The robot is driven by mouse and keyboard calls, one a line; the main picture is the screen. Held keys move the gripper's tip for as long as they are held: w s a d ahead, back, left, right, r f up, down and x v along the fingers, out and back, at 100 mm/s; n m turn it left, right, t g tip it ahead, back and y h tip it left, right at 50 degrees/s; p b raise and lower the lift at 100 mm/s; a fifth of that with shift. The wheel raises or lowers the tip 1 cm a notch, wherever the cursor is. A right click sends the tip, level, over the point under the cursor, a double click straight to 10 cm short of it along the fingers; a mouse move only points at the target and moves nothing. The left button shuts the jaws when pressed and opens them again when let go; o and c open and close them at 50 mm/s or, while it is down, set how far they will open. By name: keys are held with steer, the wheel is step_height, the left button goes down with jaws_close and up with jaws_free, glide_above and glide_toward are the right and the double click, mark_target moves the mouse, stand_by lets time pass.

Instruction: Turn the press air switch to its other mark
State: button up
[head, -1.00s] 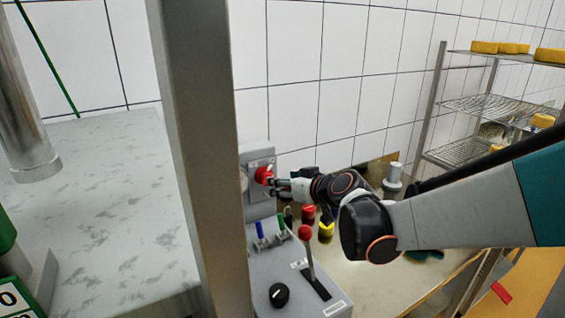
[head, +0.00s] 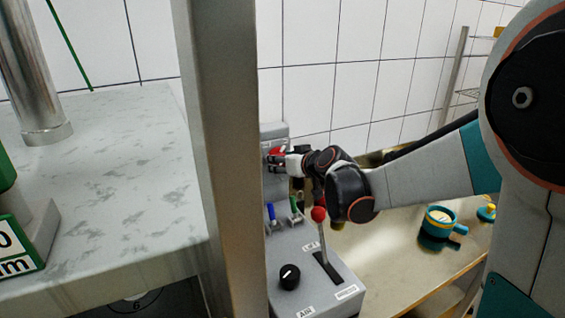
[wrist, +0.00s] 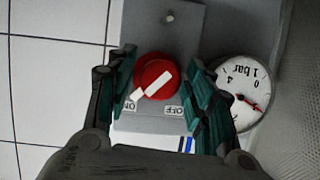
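The red round switch (wrist: 152,72) with a white bar sits on a grey plate (wrist: 183,22) in the wrist view. The bar is tilted, and its lower-left end lies by the ON mark (wrist: 130,106). The OFF mark (wrist: 174,111) is below right. My gripper (wrist: 163,72) is open, with one green-padded finger on each side of the switch. A small gap shows at the right finger; I cannot tell whether the left one touches. In the head view my gripper (head: 284,160) is at the red switch (head: 274,153), partly covering it.
A pressure gauge (wrist: 243,94) is close beside the right finger. Below the switch, the grey console (head: 297,249) carries a red-topped lever (head: 319,214), a black dial (head: 290,274) and small coloured levers. A metal post (head: 225,150) stands left. A teal cup (head: 439,222) is on the bench.

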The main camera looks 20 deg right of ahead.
steer(key=c, duration=0.6)
steer(key=shift+m+y, duration=0.3)
steer(key=shift+m, duration=0.1)
steer(key=o, duration=1)
steer(key=shift+o, duration=0.2)
steer(key=v, duration=0.7)
steer(key=shift+s+r, duration=0.15)
steer(key=shift+s, duration=0.15)
